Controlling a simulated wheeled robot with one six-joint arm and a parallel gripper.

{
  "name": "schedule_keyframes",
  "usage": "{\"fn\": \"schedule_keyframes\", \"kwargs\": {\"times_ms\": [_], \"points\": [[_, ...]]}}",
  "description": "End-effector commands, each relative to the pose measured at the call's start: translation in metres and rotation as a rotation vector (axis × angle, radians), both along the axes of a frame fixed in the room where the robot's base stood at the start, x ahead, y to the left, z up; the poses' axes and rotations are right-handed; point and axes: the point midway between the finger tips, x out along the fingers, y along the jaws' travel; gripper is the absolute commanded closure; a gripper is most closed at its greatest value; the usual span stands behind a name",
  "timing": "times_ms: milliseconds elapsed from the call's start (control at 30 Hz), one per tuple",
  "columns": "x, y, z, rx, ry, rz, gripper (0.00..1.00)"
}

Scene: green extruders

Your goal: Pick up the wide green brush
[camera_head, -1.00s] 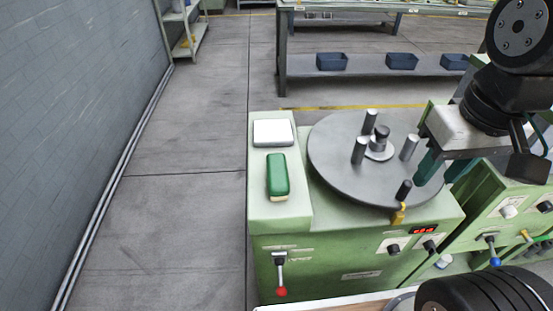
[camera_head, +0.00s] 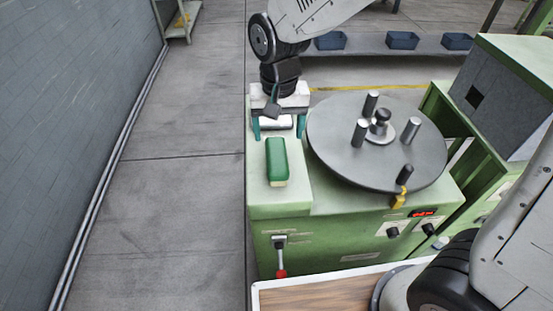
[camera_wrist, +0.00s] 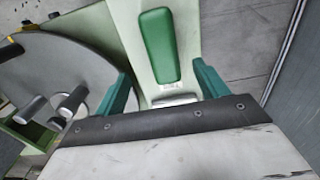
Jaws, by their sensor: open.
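The wide green brush (camera_head: 277,160) lies on the left part of the green machine's top, its long side running away from me. In the wrist view the brush (camera_wrist: 157,45) shows beyond the fingertips, roughly between them in line. My gripper (camera_head: 279,130) is open and empty, above the back of the ledge behind the brush. Its two teal fingers point down, apart from the brush. The fingers also show in the wrist view (camera_wrist: 165,80).
A round grey turntable (camera_head: 340,165) with several upright metal pegs stands right of the brush. A white pad (camera_head: 276,122) lies under my gripper, partly hidden. Blue bins (camera_head: 403,40) sit on a shelf behind. A grey wall (camera_head: 70,110) is at the left.

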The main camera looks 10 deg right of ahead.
Motion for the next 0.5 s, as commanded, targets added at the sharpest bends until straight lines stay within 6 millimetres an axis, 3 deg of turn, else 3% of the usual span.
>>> {"fn": "schedule_keyframes", "kwargs": {"times_ms": [133, 500], "points": [[0.002, 0.009, -0.015, -0.003, 0.005, -0.001, 0.27], [0.001, 0.004, -0.063, -0.003, 0.006, -0.002, 0.27]]}}
